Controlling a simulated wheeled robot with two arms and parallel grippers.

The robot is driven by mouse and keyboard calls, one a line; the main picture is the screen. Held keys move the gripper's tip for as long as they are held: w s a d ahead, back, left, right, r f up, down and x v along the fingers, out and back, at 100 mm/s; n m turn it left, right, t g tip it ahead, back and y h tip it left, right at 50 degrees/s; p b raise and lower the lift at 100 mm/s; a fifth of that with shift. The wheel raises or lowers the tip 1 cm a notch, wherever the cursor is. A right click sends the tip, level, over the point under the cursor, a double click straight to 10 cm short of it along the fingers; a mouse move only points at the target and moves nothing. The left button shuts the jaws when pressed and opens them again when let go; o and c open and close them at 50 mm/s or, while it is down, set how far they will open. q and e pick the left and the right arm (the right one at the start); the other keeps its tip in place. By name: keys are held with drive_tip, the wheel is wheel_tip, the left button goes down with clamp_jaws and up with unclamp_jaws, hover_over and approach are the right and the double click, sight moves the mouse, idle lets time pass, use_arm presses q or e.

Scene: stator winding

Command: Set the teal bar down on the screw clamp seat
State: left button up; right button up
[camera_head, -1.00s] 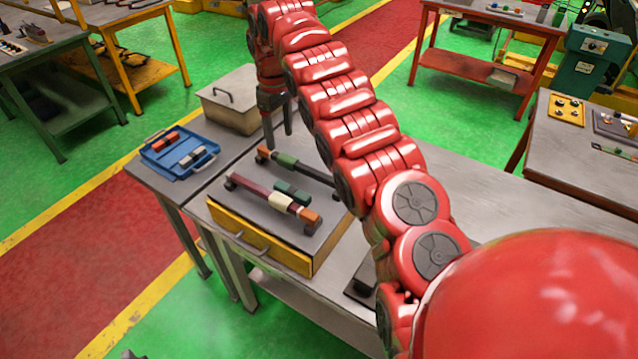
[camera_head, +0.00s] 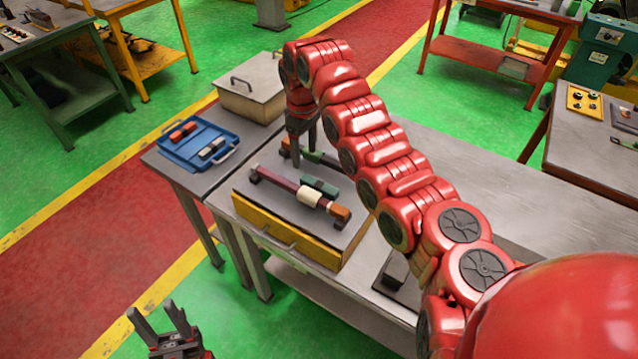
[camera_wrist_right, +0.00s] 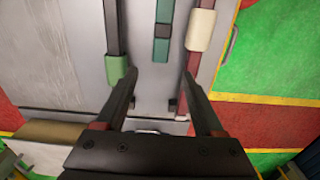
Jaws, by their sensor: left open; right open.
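The teal bar (camera_head: 319,187), with a dark middle band, lies on the grey top of a yellow-fronted box (camera_head: 335,256), between two long rods. It also shows in the right wrist view (camera_wrist_right: 163,28). The near rod (camera_head: 280,181) is maroon with a cream sleeve (camera_head: 310,196) and orange-brown end block; the far rod has a green sleeve (camera_wrist_right: 117,69). These look like the screw clamp, but I cannot tell which part is the seat. My right gripper (camera_wrist_right: 160,72) is open and empty above the box, its fingers straddling the bar's line. My left gripper (camera_head: 153,312) is open and empty, low at bottom left.
A blue tray (camera_head: 171,150) with small blocks and a grey lidded box (camera_head: 240,104) stand left of and behind the yellow-fronted box. A dark object (camera_head: 398,268) lies to its right. My red right arm hides part of the bench; the bench (camera_head: 480,168) beyond is clear.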

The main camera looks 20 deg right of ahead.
sight(308, 178)
wheel_tip(308, 178, down, 3)
drive_tip(key=shift+d+r+p, duration=0.1)
drive_tip(key=shift+p, duration=0.4)
drive_tip(key=shift+s+f+p, duration=0.15)
drive_tip(key=shift+f+p, duration=0.3)
drive_tip(key=shift+p, duration=0.05)
drive_tip(key=shift+s+d+f+p, duration=0.1)
drive_tip(key=shift+s+f+p, duration=0.15)
drive_tip(key=shift+f+p, duration=0.85)
wheel_tip(308, 178, down, 2)
drive_tip(key=shift+f+p, duration=0.15)
drive_tip(key=shift+p, duration=0.15)
drive_tip(key=shift+f, duration=0.1)
drive_tip(key=shift+w, duration=0.1)
clamp_jaws()
